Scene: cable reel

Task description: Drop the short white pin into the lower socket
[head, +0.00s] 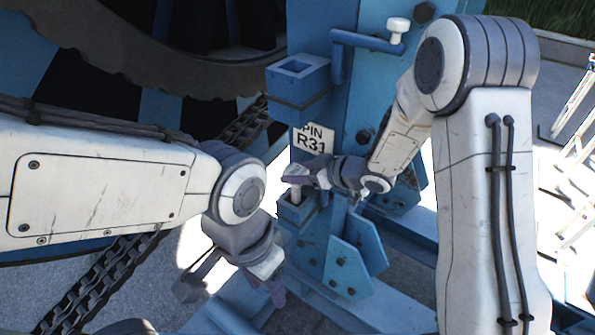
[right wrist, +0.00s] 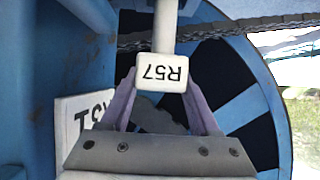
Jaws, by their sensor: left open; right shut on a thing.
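My right gripper (head: 297,178) is shut on the short white pin, whose shaft (head: 295,195) shows below the fingers at the mouth of the lower socket (head: 299,213). I cannot tell whether the tip is inside the socket. In the right wrist view the pin's white head (right wrist: 161,72) carries the mark R57, upside down, between the purple fingers of my right gripper (right wrist: 163,90). The upper socket (head: 298,70) is a blue box with an open, empty-looking top. My left gripper (head: 234,288) is open and empty, low and left of the lower socket.
A blue bent handle (head: 365,41) with a white knob (head: 398,25) is above right. Chain (head: 90,285) and the large reel (head: 200,75) lie left.

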